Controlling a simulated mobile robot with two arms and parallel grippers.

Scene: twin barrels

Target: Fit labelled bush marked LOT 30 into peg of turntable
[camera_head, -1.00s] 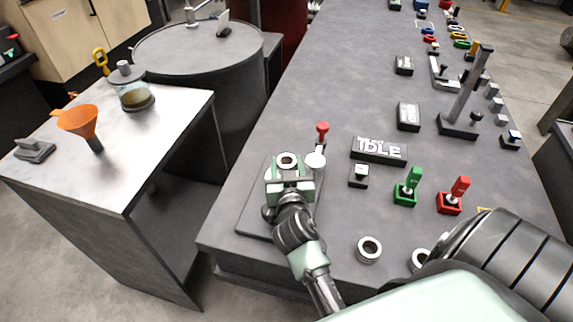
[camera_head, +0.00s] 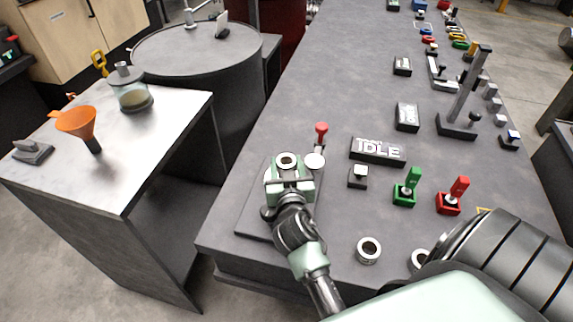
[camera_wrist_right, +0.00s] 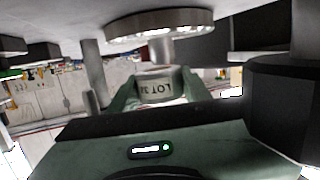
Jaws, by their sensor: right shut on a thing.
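My right gripper (camera_head: 289,178) is shut on a pale ring-shaped bush (camera_head: 287,160), which stands upright with its dark hole facing up. In the right wrist view, which is upside down, the bush (camera_wrist_right: 158,88) sits between the fingers, and its label reads LOT 3 with the last character unclear. There the turntable (camera_wrist_right: 160,27) is a round metal disc, with a short pale peg (camera_wrist_right: 161,52) between it and the bush. The bush is in line with the peg; I cannot tell whether it is around the peg's tip or just above it. My left gripper is not in view.
A red-knobbed lever (camera_head: 321,133) and a pale-topped post (camera_head: 315,161) stand close to the right gripper. An IDLE sign (camera_head: 378,151), a green switch (camera_head: 406,190) and a red switch (camera_head: 452,196) lie right. Another ring (camera_head: 368,250) rests on the bench front.

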